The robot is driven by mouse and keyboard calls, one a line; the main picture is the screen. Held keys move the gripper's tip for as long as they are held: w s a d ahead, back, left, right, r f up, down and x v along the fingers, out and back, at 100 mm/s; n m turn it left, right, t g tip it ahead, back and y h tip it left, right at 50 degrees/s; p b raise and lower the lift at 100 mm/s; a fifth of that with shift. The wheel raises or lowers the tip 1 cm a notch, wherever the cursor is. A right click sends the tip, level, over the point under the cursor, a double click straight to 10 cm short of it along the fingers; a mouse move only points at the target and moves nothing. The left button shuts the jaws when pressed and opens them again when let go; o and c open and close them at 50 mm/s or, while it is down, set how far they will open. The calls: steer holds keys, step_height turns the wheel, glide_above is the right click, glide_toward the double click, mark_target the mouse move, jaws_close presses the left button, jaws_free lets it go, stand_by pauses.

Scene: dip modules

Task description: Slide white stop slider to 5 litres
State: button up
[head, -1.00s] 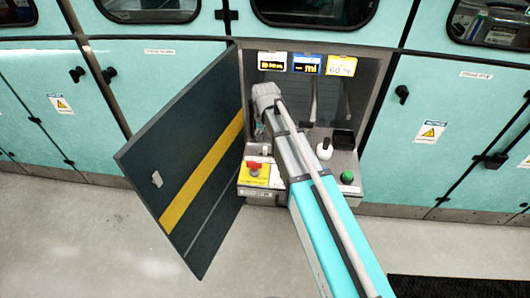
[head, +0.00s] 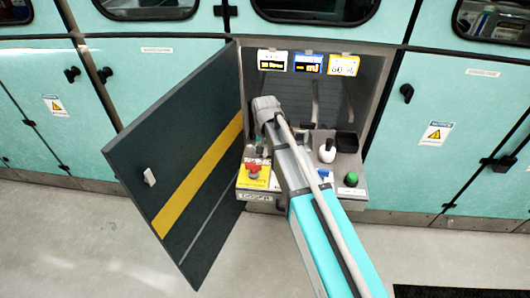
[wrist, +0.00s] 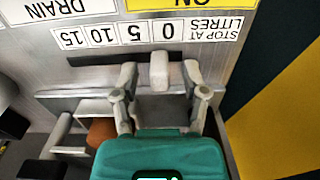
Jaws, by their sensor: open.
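The white stop slider (wrist: 159,70) shows in the wrist view just by the scale strip (wrist: 145,33), which reads upside down: "STOP AT LITRES", 0, 5, 10, 15. The slider lies nearest the 0 label, a little toward the 5. My gripper (wrist: 160,72) is open, with one finger on each side of the slider in the picture. Small gaps show between the fingers and the slider, with no clear contact.
In the head view, a dark door (head: 180,160) stands open left of the recess. A red valve handle (head: 253,170), a white-and-black knob (head: 327,151) and a green button (head: 351,179) are on the panel. Displays (head: 307,63) hang above. In the wrist view, a drain label (wrist: 85,10) is at upper left.

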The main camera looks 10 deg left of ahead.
jaws_close()
stand_by(0.3)
steer(key=shift+d, duration=1.05)
jaws_free()
